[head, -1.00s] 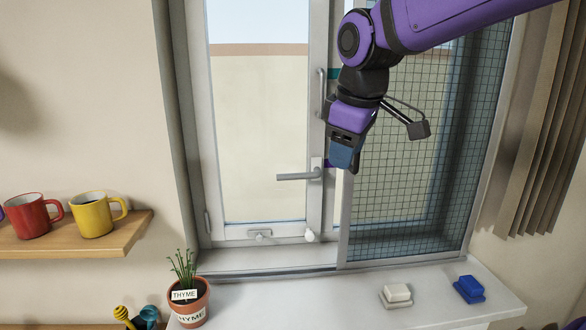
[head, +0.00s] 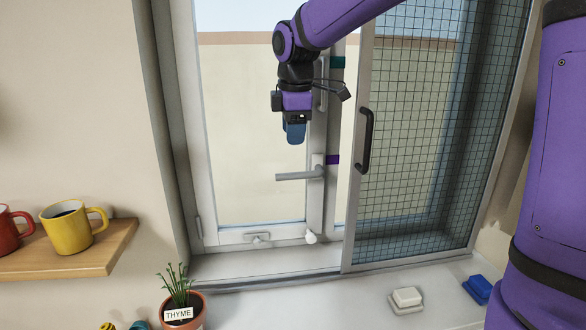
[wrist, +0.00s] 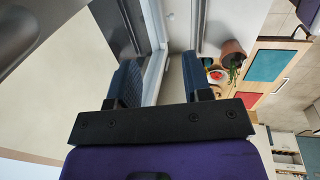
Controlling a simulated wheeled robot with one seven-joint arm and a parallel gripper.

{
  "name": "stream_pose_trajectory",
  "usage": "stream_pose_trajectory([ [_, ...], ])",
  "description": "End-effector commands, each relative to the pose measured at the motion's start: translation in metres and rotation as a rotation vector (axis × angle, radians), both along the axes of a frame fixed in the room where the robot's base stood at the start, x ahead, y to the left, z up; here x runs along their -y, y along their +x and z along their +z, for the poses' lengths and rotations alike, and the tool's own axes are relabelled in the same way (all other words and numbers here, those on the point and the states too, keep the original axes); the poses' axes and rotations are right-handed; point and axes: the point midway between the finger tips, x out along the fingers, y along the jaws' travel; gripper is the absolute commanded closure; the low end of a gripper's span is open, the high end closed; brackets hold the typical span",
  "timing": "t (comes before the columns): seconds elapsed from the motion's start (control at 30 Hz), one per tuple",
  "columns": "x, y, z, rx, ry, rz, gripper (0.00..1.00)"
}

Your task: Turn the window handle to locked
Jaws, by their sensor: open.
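The window handle (head: 298,176) is a grey lever on the right stile of the window sash (head: 212,150). It lies level, with its free end pointing left from its pivot plate. A purple mark (head: 332,160) is just right of the pivot, and a teal mark (head: 337,62) is higher on the frame. My gripper (head: 295,140) points down above the lever in the head view, apart from it in the picture; the depth between them is unclear. In the wrist view its two blue fingers (wrist: 162,78) are spread with nothing between them. The lever is not clear there.
A mesh screen (head: 420,130) with a black pull (head: 366,140) stands right of the handle. A white knob (head: 311,237) and a small latch (head: 257,237) are low on the sash. A thyme pot (head: 182,308) and white block (head: 407,297) stand on the sill (head: 350,295).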

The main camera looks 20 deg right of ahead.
Motion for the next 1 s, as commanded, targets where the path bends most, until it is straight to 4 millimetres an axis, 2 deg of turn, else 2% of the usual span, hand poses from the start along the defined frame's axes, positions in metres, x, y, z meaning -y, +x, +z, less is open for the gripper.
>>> stream_pose_trajectory([
  [0.17, 0.001, 0.002, -0.012, -0.001, -0.001, 0.001, 0.55],
  [0.63, 0.003, 0.017, -0.087, -0.003, 0.000, 0.000, 0.55],
  [0.8, 0.004, 0.020, -0.102, -0.001, 0.000, 0.000, 0.55],
  [1.0, 0.004, 0.021, -0.106, 0.000, 0.000, -0.001, 0.55],
])
